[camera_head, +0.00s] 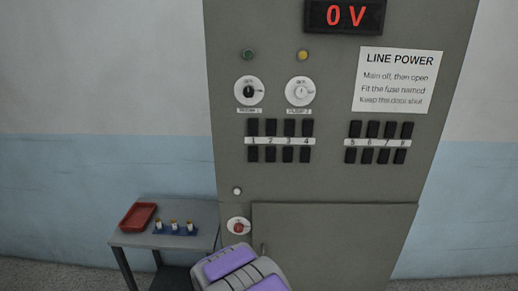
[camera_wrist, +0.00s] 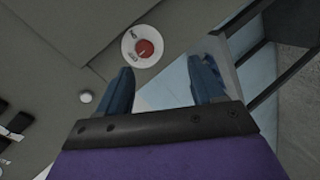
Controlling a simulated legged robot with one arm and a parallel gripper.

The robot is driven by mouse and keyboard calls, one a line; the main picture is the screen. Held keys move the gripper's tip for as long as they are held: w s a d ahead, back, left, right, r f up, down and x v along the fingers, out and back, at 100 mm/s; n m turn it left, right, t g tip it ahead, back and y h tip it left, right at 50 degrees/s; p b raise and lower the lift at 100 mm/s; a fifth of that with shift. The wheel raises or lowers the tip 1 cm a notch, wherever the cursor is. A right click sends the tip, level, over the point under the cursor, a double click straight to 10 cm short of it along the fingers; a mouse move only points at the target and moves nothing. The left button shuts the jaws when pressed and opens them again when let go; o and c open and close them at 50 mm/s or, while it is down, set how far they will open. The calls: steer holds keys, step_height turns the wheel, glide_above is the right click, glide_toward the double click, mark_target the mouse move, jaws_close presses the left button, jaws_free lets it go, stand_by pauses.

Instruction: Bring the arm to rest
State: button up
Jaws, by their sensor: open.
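My gripper (camera_wrist: 164,82) shows in the wrist view as two blue fingers spread apart, with nothing between them. Past the fingertips, a red knob on a white round plate (camera_wrist: 143,47) shows on the grey cabinet, apart from the fingers. In the head view my purple and grey arm reaches up from the bottom edge, in front of the cabinet's lower part. The fingers cannot be made out there. The same red knob (camera_head: 238,227) stands just above the arm, left of the lower door (camera_head: 335,240).
The grey cabinet (camera_head: 225,100) fills the middle, its display (camera_head: 345,15) reading 0 V. The lower door looks shut. A small side table (camera_head: 190,210) at left holds a red tray (camera_head: 138,216) and three fuses in a blue holder (camera_head: 175,229). Floor shows at far left.

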steer(key=s+d+r+m+g+y+b, duration=0.2)
steer(key=s+d+r+m+g, duration=0.5)
steer(key=s, duration=0.5)
steer(key=s+d+r+m+g+b, duration=0.1)
steer(key=s+d, duration=0.4)
steer(key=s, duration=0.6)
steer(key=s+d+r+m+g+h+b, duration=0.1)
steer(key=s+d+r+m+g, duration=0.2)
steer(key=s, duration=0.9)
steer(key=s+d+r+m+g+b, duration=0.1)
steer(key=s+d+r+m+g, duration=0.1)
steer(key=s+d, duration=0.5)
steer(key=s+r+g, duration=0.1)
steer(key=s+g, duration=0.1)
steer(key=s, duration=0.3)
steer(key=shift+r+g+h, duration=0.3)
steer(key=shift+r+h, duration=0.05)
steer(key=shift+h, duration=0.05)
